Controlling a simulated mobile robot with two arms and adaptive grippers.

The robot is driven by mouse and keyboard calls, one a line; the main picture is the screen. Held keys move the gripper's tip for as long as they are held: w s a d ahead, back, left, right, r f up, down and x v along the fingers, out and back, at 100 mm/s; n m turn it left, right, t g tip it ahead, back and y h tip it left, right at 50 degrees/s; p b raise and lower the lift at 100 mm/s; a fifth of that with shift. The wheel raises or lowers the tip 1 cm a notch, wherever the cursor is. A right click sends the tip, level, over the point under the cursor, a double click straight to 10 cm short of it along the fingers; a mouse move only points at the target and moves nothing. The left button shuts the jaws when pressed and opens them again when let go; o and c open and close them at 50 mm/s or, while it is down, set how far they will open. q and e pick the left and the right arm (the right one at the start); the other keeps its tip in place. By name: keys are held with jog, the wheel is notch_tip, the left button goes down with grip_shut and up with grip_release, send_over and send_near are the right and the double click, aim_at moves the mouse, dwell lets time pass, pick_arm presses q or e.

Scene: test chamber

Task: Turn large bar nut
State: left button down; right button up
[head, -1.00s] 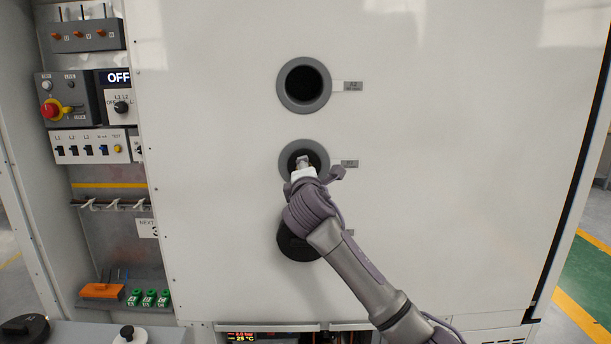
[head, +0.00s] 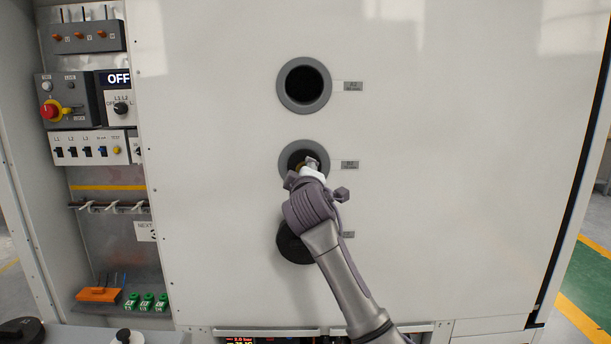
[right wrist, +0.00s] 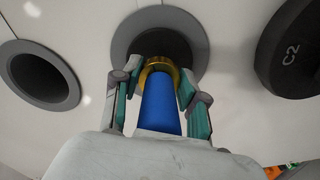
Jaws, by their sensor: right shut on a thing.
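The large bar nut appears as a gold ring (right wrist: 160,67) at the end of a blue cylinder (right wrist: 160,105) in the right wrist view. It sits at the mouth of the middle round port (right wrist: 128,42); how deep it sits is hard to tell. My right gripper (right wrist: 160,75) is shut on the gold nut, with a finger on each side. In the head view my right gripper (head: 308,163) reaches into the lower part of the middle port (head: 283,158), and the nut is mostly hidden there. My left gripper is not in view.
An open port (head: 304,86) is above and a black cover marked C2 (right wrist: 290,50) closes the lower one. A control panel (head: 85,98) with switches and a shelf with an orange block (head: 98,294) stand at the left. The white panel (head: 450,150) right of the ports is clear.

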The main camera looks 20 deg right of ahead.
jog(key=shift+f, duration=0.15)
dwell(0.3)
jog(key=o, duration=1.1)
jog(key=shift+o, duration=0.2)
jog(key=shift+s, duration=0.1)
jog(key=v, duration=1.2)
